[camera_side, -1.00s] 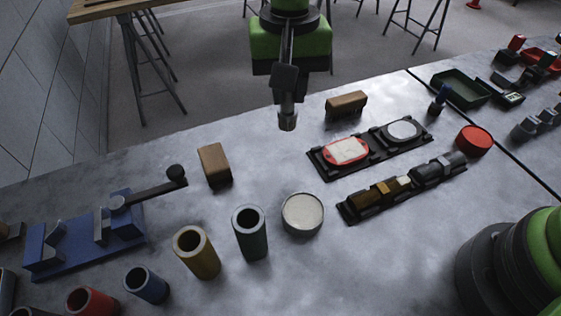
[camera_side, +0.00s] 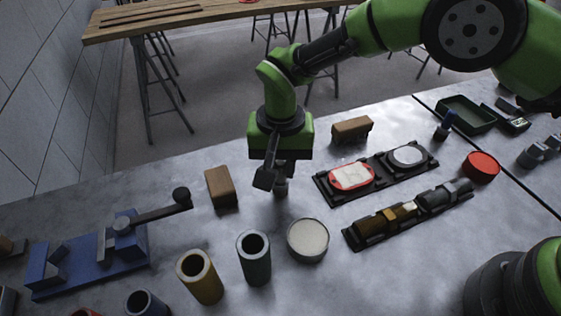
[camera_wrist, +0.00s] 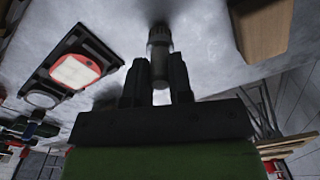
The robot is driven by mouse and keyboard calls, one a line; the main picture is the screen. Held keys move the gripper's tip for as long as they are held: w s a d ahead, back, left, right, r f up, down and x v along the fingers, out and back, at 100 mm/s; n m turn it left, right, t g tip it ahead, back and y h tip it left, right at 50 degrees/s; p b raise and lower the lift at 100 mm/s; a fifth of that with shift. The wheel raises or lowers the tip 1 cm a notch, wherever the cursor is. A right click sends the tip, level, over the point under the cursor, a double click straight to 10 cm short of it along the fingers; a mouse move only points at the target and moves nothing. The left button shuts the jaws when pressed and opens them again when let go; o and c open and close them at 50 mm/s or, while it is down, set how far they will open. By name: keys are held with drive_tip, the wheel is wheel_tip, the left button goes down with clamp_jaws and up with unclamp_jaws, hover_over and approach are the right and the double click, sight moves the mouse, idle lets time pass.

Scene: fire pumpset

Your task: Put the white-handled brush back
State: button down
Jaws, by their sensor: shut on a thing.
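My gripper (camera_side: 274,178) is shut on a short grey cylindrical thing (camera_side: 281,187) and holds it upright near the bench top, behind the white-topped round tin. In the wrist view the thing (camera_wrist: 160,45) sticks out between my two dark fingers (camera_wrist: 157,82); its far end is dark. I cannot make out bristles or a white handle on it, so I cannot tell whether it is the brush. A dark rack (camera_side: 410,215) at right holds brown, yellow, white and grey pieces. I cannot tell whether the held thing touches the bench.
A wooden block (camera_side: 221,187) stands left of my gripper, another (camera_side: 352,129) behind right. The tin (camera_side: 307,240), a dark green tube (camera_side: 254,257) and a yellow tube (camera_side: 199,276) stand in front. A blue fixture (camera_side: 88,258) with a lever is at left.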

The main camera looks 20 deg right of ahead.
drive_tip(key=shift+f, duration=0.15)
drive_tip(key=c, duration=1)
unclamp_jaws()
